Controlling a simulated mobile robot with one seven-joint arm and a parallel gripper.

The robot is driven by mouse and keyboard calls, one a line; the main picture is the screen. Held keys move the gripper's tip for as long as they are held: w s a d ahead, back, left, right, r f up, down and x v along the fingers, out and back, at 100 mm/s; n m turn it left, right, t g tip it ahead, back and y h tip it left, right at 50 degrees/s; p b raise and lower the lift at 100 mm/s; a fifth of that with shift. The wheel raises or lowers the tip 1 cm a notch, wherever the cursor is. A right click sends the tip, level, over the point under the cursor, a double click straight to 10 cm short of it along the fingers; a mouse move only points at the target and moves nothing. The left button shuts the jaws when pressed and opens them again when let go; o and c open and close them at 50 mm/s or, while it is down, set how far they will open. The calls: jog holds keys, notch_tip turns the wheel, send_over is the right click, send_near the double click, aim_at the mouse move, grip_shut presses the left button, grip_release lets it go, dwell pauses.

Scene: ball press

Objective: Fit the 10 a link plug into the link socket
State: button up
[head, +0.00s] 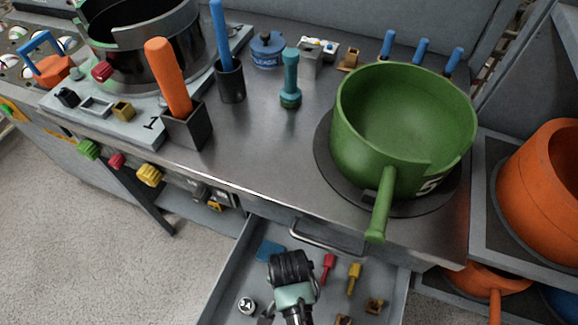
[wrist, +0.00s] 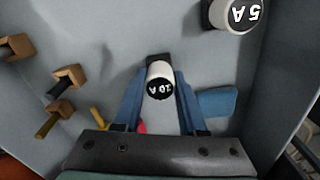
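The 10 A link plug (wrist: 160,84) is a small white cylinder with a black, lettered end face. It sits between the two blue fingers of my gripper (wrist: 161,80) in the wrist view, and both fingers appear to press on its sides. In the head view my gripper (head: 290,277) is over the open drawer, and the plug is hidden under it. A 5 A plug (wrist: 236,14) stands apart from the fingers at the top of the wrist view. I cannot make out the link socket for certain in either view.
The grey drawer (head: 236,262) also holds a blue block (head: 270,250), a red tool (head: 328,266) and yellow pieces (head: 354,277). Above it, the metal counter carries a green pot (head: 385,150) with its handle reaching over the front edge. The drawer handle (head: 322,240) is close to my gripper.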

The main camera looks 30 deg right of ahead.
grip_shut()
jog(key=shift+r, duration=0.1)
